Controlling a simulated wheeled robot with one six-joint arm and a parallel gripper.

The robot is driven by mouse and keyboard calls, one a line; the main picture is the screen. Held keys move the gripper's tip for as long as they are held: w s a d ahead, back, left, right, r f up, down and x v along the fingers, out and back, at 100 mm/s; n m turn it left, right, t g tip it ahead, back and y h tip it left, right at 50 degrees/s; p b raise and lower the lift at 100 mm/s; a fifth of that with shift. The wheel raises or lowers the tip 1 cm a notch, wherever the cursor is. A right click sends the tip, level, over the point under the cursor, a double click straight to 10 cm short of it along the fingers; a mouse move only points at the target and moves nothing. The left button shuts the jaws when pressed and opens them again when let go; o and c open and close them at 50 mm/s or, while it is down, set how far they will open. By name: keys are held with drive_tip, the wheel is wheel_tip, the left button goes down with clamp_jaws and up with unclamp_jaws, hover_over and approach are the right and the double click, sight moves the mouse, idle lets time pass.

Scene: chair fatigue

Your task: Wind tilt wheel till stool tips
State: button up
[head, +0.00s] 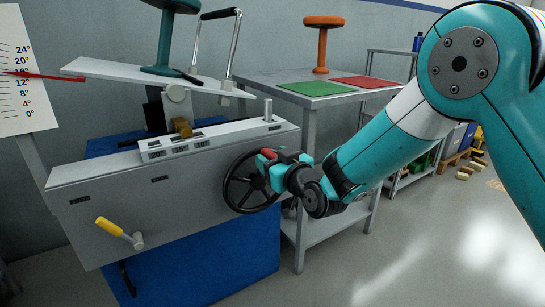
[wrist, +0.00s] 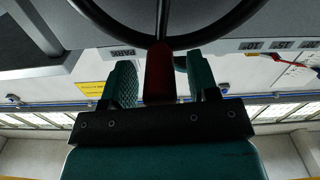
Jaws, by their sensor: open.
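The black tilt wheel (head: 232,185) is on the front of the grey machine, with a red handle (wrist: 160,75) at its rim. My gripper (head: 268,165) is at the wheel's right side. In the wrist view its two teal fingers stand apart on either side of the red handle, with gaps visible. The teal stool (head: 165,42) stands on the white tilting platform (head: 120,70), which slopes down to the right; the stool's top is cut off by the frame. A red pointer (head: 40,76) crosses the degree scale (head: 15,45) in its middle range.
A yellow-handled lever (head: 110,227) is on the machine front at left. A brass block (head: 182,127) sits near the labelled blocks on top. At right, a grey table (head: 270,82) holds a green mat (head: 316,88), a red mat (head: 364,81) and an orange stool (head: 322,45).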

drive_tip(key=shift+w, duration=0.1)
clamp_jaws()
drive_tip(key=shift+w+d+f+m+b, duration=0.35)
drive_tip(key=shift+d+m+b, duration=0.1)
drive_tip(key=shift+m+b, duration=0.2)
drive_tip(key=shift+w+d+r+m, duration=0.15)
drive_tip(key=shift+d+m, duration=0.1)
drive_tip(key=shift+m, duration=0.4)
unclamp_jaws()
